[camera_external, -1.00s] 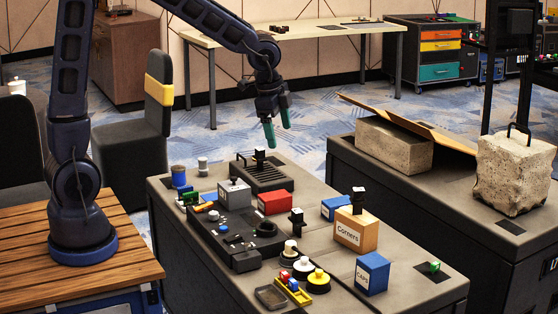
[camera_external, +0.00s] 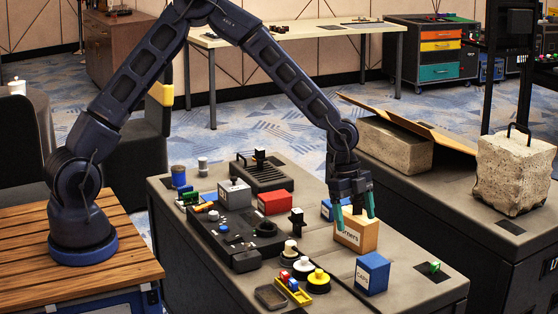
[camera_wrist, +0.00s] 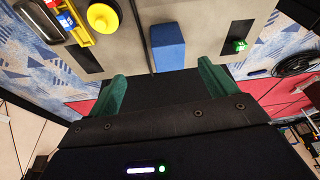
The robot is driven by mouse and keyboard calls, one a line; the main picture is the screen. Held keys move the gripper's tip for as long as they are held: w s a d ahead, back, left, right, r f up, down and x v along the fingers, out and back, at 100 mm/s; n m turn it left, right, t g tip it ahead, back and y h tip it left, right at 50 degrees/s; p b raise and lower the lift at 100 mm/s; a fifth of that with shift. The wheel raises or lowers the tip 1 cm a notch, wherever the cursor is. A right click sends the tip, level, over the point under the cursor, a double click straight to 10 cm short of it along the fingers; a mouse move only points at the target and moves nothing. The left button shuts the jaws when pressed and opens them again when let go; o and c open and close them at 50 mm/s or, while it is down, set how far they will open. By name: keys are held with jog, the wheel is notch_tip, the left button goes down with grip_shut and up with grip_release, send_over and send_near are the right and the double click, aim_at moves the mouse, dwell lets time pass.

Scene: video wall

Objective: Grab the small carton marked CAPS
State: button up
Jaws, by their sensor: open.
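The small blue carton marked CAPS (camera_external: 372,274) stands upright near the front right of the grey bench in the external view. In the wrist view its blue top (camera_wrist: 167,46) shows just beyond the gap between my fingers. My gripper (camera_external: 355,219) is open and empty, pointing down at the orange-tan Corners box (camera_external: 358,238) and partly covering it. The carton is lower right of my fingertips, apart from them. My two green fingers (camera_wrist: 163,72) are wide apart in the wrist view.
Yellow and white spools (camera_external: 318,280) and a yellow tray (camera_external: 293,288) stand left of the carton. A small green block (camera_external: 434,267) lies to its right. Another blue box (camera_external: 333,206) is behind, partly hidden. Bare bench top (camera_external: 405,285) lies right of the carton.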

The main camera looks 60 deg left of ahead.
jog(key=m+h, duration=0.1)
send_near(372, 260)
jog(key=x, duration=0.3)
jog(key=shift+w+a, duration=0.1)
jog(key=shift+a, duration=0.1)
jog(key=x, duration=0.5)
jog(key=shift+d+f, duration=0.1)
jog(key=shift+f, duration=0.1)
jog(key=shift+x, duration=2.65)
jog(key=shift+w, duration=0.1)
jog(key=c, duration=1.3)
